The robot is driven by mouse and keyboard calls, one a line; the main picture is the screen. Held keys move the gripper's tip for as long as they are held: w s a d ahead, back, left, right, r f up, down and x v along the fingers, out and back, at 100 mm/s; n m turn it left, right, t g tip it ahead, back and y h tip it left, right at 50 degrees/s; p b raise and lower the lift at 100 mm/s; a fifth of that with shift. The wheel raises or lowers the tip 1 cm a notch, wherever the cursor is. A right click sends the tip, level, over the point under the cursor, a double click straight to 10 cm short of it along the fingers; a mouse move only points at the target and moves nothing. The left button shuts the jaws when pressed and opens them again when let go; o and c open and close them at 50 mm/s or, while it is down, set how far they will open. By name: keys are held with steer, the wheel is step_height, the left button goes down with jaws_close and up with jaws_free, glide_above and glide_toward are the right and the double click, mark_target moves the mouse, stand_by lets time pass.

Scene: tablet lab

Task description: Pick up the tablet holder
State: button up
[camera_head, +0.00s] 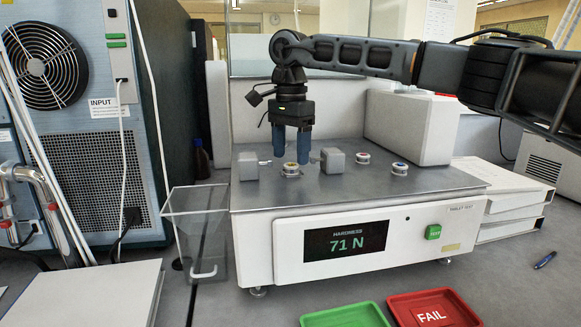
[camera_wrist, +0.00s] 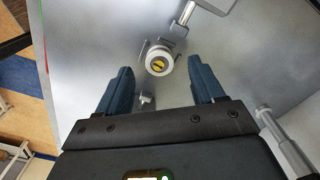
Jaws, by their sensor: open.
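In the wrist view the same holder (camera_wrist: 152,68) lies just ahead of the gap between my fingertips. My gripper (camera_head: 291,160) points down over it with its two blue fingers spread, one to each side. The wrist view also shows the fingers (camera_wrist: 160,68) apart with nothing between them. I cannot tell the exact height of the fingertips above the metal top.
Two similar holders, one with a red centre (camera_head: 363,159) and one with a blue centre (camera_head: 399,169), stand to the right. The left block (camera_head: 248,166) and right block (camera_head: 333,161) are close by. A clear bin (camera_head: 196,232) stands left; green (camera_head: 345,316) and red FAIL (camera_head: 432,309) trays lie in front.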

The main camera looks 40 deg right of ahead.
mark_target(291, 169)
step_height(291, 169, down, 2)
steer(key=shift+f, duration=0.2)
steer(key=c, duration=1)
steer(key=shift+o, duration=0.2)
